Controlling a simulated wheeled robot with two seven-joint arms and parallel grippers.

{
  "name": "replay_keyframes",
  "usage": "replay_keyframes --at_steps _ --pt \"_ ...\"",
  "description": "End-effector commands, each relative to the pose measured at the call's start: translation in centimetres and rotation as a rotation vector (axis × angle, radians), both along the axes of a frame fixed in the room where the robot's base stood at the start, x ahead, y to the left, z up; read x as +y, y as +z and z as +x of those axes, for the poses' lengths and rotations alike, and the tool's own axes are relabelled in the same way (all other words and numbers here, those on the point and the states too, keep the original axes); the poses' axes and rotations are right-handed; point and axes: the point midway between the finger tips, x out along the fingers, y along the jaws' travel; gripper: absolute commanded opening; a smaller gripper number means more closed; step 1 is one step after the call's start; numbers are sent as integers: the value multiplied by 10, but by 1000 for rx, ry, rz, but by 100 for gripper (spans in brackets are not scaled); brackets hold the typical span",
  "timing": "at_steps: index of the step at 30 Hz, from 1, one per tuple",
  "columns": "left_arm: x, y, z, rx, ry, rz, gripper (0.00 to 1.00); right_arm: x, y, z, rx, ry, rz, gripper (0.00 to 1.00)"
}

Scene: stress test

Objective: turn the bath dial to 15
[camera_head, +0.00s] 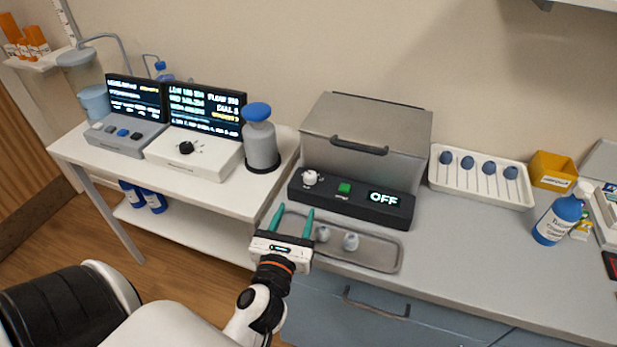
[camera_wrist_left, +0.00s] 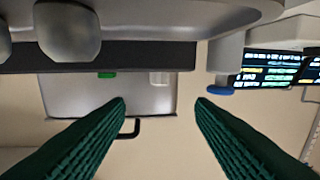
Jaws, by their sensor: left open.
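The bath is a grey metal box with a closed lid (camera_head: 372,125) and a black handle, behind a black control panel (camera_head: 384,211). The panel carries a white dial (camera_head: 310,177) at its left, a green button (camera_head: 344,188) and a display (camera_head: 384,198) reading OFF. The number the dial points to is too small to read. My left gripper (camera_head: 294,210) is open with green fingers, empty, in front of the panel and apart from the dial. The upside-down left wrist view shows the white dial (camera_wrist_left: 160,78) beyond and between the fingertips (camera_wrist_left: 161,105). My right gripper is not in view.
A metal tray (camera_head: 375,254) with two grey rounded pieces lies before the panel. A grey bottle with a blue cap (camera_head: 260,140) stands left. A rack (camera_head: 440,183) and blue bottle (camera_head: 560,218) stand right.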

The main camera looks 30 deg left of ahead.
Motion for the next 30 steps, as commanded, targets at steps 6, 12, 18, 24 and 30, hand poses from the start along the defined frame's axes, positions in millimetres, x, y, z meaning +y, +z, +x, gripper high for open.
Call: replay_keyframes --at_steps 6,12,18,24,30 --pt "11 4 31 -2 0 3 49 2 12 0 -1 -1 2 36" --pt "24 3 70 -2 -2 5 49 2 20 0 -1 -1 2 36" --pt "35 2 98 -1 -1 5 49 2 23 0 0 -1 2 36" --pt "39 1 110 -1 -1 4 49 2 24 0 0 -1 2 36" --pt "39 1 111 0 -1 5 49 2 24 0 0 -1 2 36"
